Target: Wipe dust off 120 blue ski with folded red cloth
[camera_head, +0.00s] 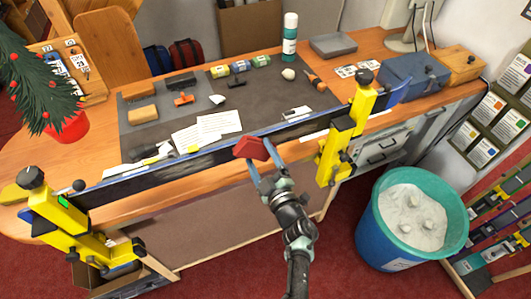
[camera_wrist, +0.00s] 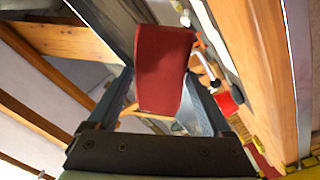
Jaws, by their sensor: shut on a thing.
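The folded red cloth (camera_head: 252,148) is between the fingers of my gripper (camera_head: 262,165), which is shut on it. In the wrist view the red cloth (camera_wrist: 163,68) stands up between the two fingertips (camera_wrist: 160,100). The long dark blue ski (camera_head: 285,133) lies along the bench front, clamped in yellow vises at both ends. The cloth is at the middle of the ski, at its near edge; I cannot tell whether it touches. Pale greyish patches, like dust, show on the ski left of the cloth.
The yellow vises (camera_head: 345,135) and (camera_head: 62,222) rise above the ski at right and left. The bench (camera_head: 60,160) holds a grey mat (camera_head: 265,95) with papers, tools and bottles. A teal bin (camera_head: 377,230) stands at the right. A potted tree (camera_head: 70,128) is at the left.

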